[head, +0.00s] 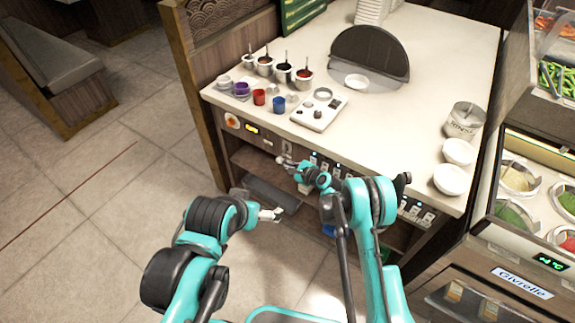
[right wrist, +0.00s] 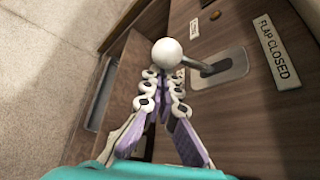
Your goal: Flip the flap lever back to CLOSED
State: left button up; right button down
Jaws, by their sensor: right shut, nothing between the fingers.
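The flap lever shows in the right wrist view as a white ball knob (right wrist: 167,52) on a dark metal arm from a grey slot plate (right wrist: 232,66) in the wooden counter front. The knob sits to the left of the plate, away from the "FLAP CLOSED" label (right wrist: 279,50). My right gripper (right wrist: 163,78) is shut and empty, its fingertips right at the knob; I cannot tell whether they touch. In the head view my right gripper (head: 284,161) is at the counter front and partly hides the lever. My left gripper (head: 270,214) hangs in front of the counter, apart from it.
An open shelf (head: 262,165) lies under the front panel. The floor at left is clear.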

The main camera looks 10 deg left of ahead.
aim_at(281, 159)
jog(key=shift+s+r+m+g, duration=0.2)
jog(key=shift+r+m+g, duration=0.1)
jog(key=shift+g, duration=0.1)
jog(key=shift+s+a+r+m+g, duration=0.1)
jog(key=shift+s+r+m+g, duration=0.1)
jog(key=shift+r, duration=0.35)
jog(key=shift+s+a+r+m+g, duration=0.1)
jog(key=shift+r+m+g, duration=0.1)
jog(key=shift+r, duration=0.3)
jog(key=shift+s+r+m+g, duration=0.1)
jog(key=shift+s+r+m, duration=0.1)
jog(key=shift+r, duration=0.35)
jog(key=shift+w+r, duration=0.1)
jog(key=shift+r, duration=0.8)
jog(key=v, duration=1.2)
jog(key=shift+d+f, duration=0.15)
jog(key=shift+f, duration=0.15)
jog(key=shift+w, duration=0.15)
